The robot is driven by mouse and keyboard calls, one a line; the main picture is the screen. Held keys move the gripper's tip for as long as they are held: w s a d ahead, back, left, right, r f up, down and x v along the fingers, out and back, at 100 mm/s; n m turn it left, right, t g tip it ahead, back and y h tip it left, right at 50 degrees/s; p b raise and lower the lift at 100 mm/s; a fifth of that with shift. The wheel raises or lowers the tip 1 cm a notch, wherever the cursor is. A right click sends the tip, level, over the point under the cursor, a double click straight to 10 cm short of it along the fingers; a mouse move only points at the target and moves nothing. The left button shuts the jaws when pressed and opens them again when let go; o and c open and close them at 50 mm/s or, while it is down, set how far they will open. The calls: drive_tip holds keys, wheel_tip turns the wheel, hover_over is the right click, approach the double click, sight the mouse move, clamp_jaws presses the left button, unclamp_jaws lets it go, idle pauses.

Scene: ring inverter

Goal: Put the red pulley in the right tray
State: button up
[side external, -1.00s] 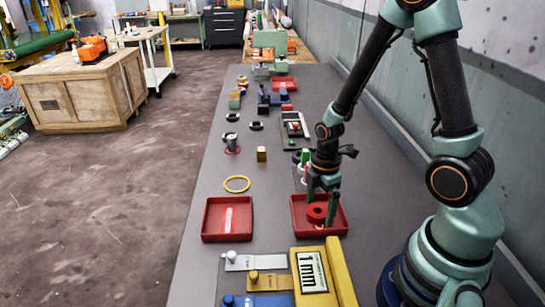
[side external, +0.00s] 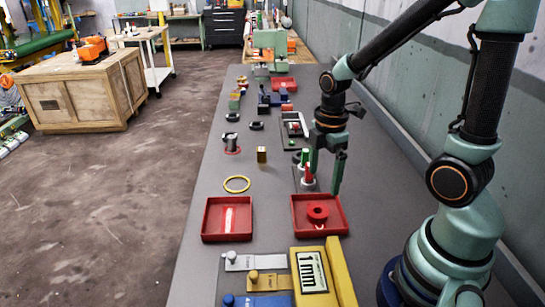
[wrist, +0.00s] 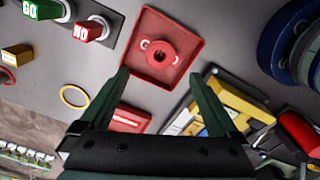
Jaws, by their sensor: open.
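The red pulley (side external: 318,213) lies flat in the right red tray (side external: 340,227). In the wrist view the pulley (wrist: 160,54) sits near the middle of that tray (wrist: 187,19), partly covering its white lettering. My gripper (side external: 324,187) is open and empty, raised above the table and behind the tray in the side view, clear of the pulley. In the wrist view its two green fingers (wrist: 158,100) are spread wide.
The left red tray (side external: 213,220) is empty apart from its white label. A yellow ring (side external: 236,184) lies behind it. Red and green posts (side external: 308,172) stand near my gripper. A yellow unit with a display (side external: 341,276) and levers (side external: 256,275) are in front.

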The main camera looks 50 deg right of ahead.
drive_tip(key=a+r+m+t, duration=0.2)
drive_tip(key=a+r+m, duration=0.1)
drive_tip(key=r+m, duration=0.3)
drive_tip(key=a+r+m+t, duration=0.3)
drive_tip(key=r+m, duration=0.4)
drive_tip(key=shift+s+r+m+t, duration=0.15)
drive_tip(key=shift+r+m+t, duration=0.15)
drive_tip(key=shift+r, duration=0.1)
idle(0.8)
